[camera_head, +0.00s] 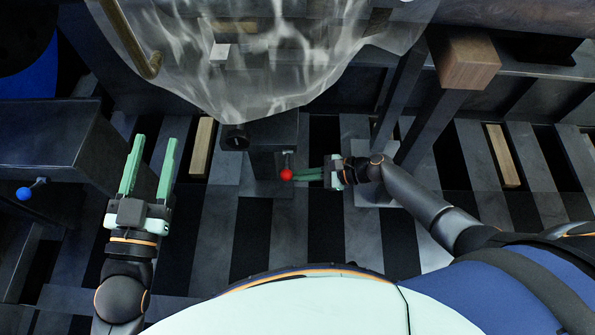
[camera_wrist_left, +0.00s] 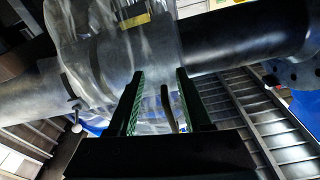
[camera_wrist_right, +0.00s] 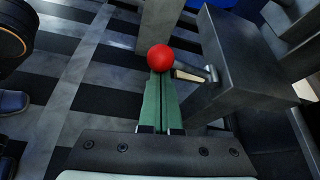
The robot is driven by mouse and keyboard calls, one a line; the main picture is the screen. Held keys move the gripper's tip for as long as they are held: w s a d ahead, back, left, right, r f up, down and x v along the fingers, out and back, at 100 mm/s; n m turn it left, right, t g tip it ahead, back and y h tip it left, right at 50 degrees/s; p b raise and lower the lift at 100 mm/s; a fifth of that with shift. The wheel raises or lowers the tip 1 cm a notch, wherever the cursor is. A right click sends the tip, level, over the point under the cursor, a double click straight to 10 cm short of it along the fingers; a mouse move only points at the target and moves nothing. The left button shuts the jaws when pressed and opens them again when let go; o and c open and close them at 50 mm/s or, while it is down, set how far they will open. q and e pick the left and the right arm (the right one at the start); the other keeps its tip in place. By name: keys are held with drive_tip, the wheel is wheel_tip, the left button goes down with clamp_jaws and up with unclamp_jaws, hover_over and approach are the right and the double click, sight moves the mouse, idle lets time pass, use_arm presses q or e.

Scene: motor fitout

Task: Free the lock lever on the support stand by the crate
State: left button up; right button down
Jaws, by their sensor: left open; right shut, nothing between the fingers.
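A lock lever with a red ball knob (camera_head: 286,174) sticks out from a dark support stand (camera_head: 268,138) near the middle of the head view. In the right wrist view the red knob (camera_wrist_right: 160,57) is at my fingertips, and its metal arm (camera_wrist_right: 207,74) joins the side of the stand (camera_wrist_right: 245,65). My right gripper (camera_head: 299,174) is shut with nothing between its fingers; the tips are at the knob, and I cannot tell if they touch. My left gripper (camera_head: 154,150) is open and empty, well left of that stand. I cannot make out the crate for certain.
Another dark stand (camera_head: 60,145) at the left has a lever with a blue knob (camera_head: 23,193). A translucent wrap (camera_head: 290,60) hangs over the top, with a curved brass handle (camera_head: 150,68) beside it. Slatted floor lies between my arms.

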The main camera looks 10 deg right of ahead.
sight(290, 171)
drive_tip(key=r+m+p, duration=0.1)
drive_tip(key=r+m+g, duration=0.1)
drive_tip(key=r+m+g+p, duration=0.1)
drive_tip(key=shift+w+y+p, duration=0.3)
drive_tip(key=shift+y+p, duration=0.05)
drive_tip(key=shift+y, duration=0.05)
use_arm(q)
drive_tip(key=s+f+n+g+y, duration=0.1)
drive_tip(key=f+g, duration=0.3)
drive_tip(key=f, duration=0.5)
drive_tip(key=s+f+n+g+y, duration=0.1)
drive_tip(key=s+f+g, duration=0.3)
drive_tip(key=f, duration=0.5)
drive_tip(key=shift+s+a+n+y, duration=0.15)
drive_tip(key=shift+s+n+y, duration=0.15)
drive_tip(key=shift+s+y, duration=0.1)
use_arm(e)
drive_tip(key=shift+r+g, duration=0.1)
drive_tip(key=shift+g, duration=0.2)
use_arm(q)
drive_tip(key=shift+f, duration=0.1)
